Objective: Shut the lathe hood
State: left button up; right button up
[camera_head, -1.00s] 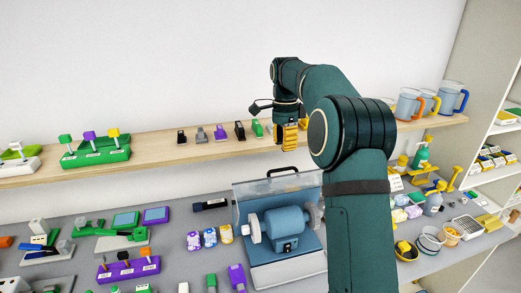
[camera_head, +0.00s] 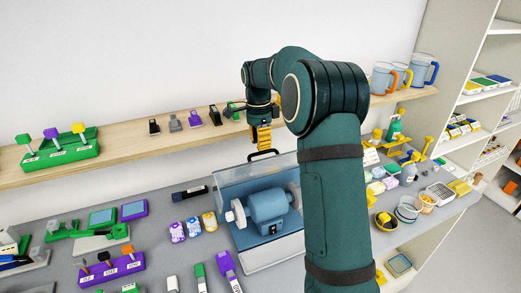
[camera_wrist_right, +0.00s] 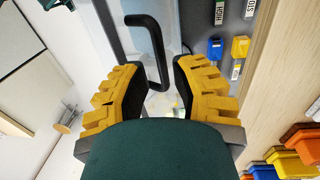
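The blue-grey lathe (camera_head: 268,207) stands on the bench in the head view. Its clear hood (camera_head: 228,180) looks raised behind it, with a black handle (camera_head: 263,153) on the top edge. The lathe's front is uncovered. My right gripper (camera_head: 262,146), with yellow fingers, points down just above the handle. In the right wrist view the gripper (camera_wrist_right: 152,72) is open, and the black handle (camera_wrist_right: 158,45) shows between and just beyond its fingertips. I cannot tell whether they touch. My right arm hides part of the bench right of the lathe. My left gripper is not in view.
A wooden shelf (camera_head: 110,161) runs behind the lathe, with clamps and mugs (camera_head: 423,70). Small patterned jars (camera_head: 193,227) stand left of the lathe, and a black tool (camera_head: 189,193) lies behind them. Bowls and baskets (camera_head: 408,208) crowd the right side.

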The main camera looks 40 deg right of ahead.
jog(key=shift+s+f, duration=0.15)
jog(key=shift+f, duration=1.35)
jog(key=shift+a, duration=0.1)
grip_shut()
jog(key=shift+s, duration=0.1)
